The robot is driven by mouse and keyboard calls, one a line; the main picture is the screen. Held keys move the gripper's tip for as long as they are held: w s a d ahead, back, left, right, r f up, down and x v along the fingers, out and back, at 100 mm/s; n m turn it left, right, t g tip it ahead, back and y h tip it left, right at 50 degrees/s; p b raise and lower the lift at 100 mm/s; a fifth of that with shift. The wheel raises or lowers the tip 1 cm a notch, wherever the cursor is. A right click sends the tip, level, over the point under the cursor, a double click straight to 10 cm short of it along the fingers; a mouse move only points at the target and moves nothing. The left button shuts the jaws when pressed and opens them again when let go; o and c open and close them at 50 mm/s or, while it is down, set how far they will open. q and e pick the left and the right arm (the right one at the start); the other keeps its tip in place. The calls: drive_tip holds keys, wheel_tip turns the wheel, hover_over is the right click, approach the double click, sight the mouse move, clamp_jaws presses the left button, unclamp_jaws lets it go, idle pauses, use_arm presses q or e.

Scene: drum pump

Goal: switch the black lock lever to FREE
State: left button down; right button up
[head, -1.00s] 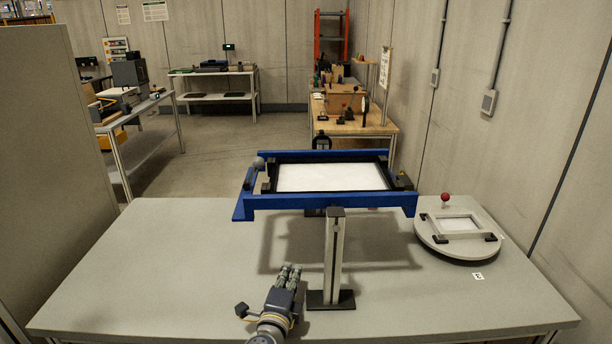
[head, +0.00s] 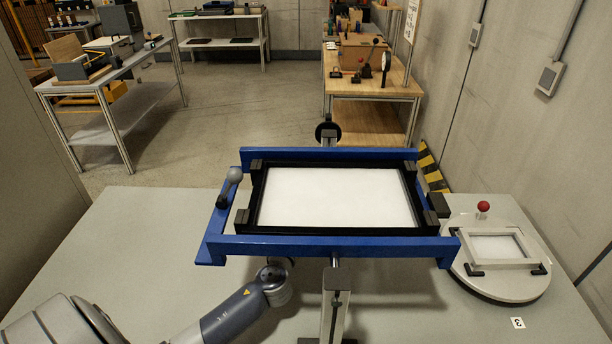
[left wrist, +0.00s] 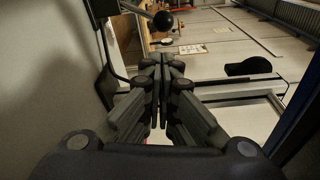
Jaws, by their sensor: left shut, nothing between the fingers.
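A blue frame (head: 350,244) on a grey post (head: 336,300) holds a black inner frame with a white panel (head: 335,197). A lever with a grey rounded end (head: 235,175) sits on the frame's left side. I cannot tell from the head view which part is the lock lever. My left arm reaches under the frame's front left, which hides its gripper there. In the left wrist view my left gripper (left wrist: 163,66) is shut and empty. A black ball on a metal rod (left wrist: 163,20) appears beyond the fingertips, apart from them in the picture. My right gripper is not in view.
A round grey turntable (head: 495,278) with a small frame and a red knob (head: 483,207) stands at the right. A black disc (head: 327,132) stands behind the blue frame. The grey table (head: 130,225) is clear at the left.

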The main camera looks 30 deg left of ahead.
use_arm(q)
drive_tip(key=shift+s+r, duration=0.1)
drive_tip(key=shift+s, duration=0.1)
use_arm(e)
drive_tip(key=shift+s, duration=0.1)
use_arm(q)
drive_tip(key=shift+w, duration=0.1)
drive_tip(key=p+x, duration=0.1)
drive_tip(key=x, duration=0.9)
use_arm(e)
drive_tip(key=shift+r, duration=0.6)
use_arm(q)
drive_tip(key=shift+a, duration=0.1)
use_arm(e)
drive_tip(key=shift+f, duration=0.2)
